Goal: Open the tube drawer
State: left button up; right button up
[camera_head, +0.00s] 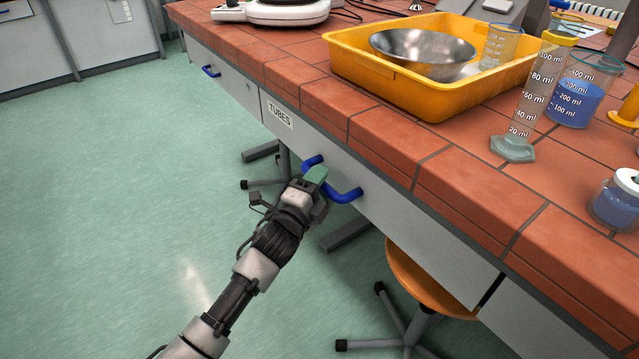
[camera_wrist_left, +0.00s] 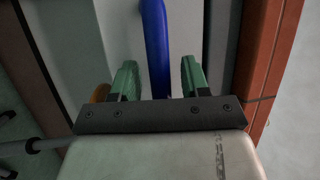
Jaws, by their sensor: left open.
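The tube drawer (camera_head: 372,207) is a grey front under the tiled bench edge, with a white label reading TUBES (camera_head: 279,114). It looks shut, flush with the bench front. Its blue bar handle (camera_head: 347,195) sticks out from the front. My left gripper (camera_head: 317,178) is at the handle and covers its middle part. In the left wrist view the blue handle (camera_wrist_left: 156,45) runs between the two green fingers (camera_wrist_left: 158,82), with a gap on each side. The left gripper is open around the handle. My right gripper is not in view.
On the bench stand a yellow tray (camera_head: 440,105) with a metal bowl (camera_head: 422,52), a measuring cylinder (camera_head: 520,120), a beaker of blue liquid (camera_head: 578,100) and a small bottle (camera_head: 617,203). An orange stool (camera_head: 425,285) stands below the drawer. The green floor at left is clear.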

pick_arm(q)
grip_shut()
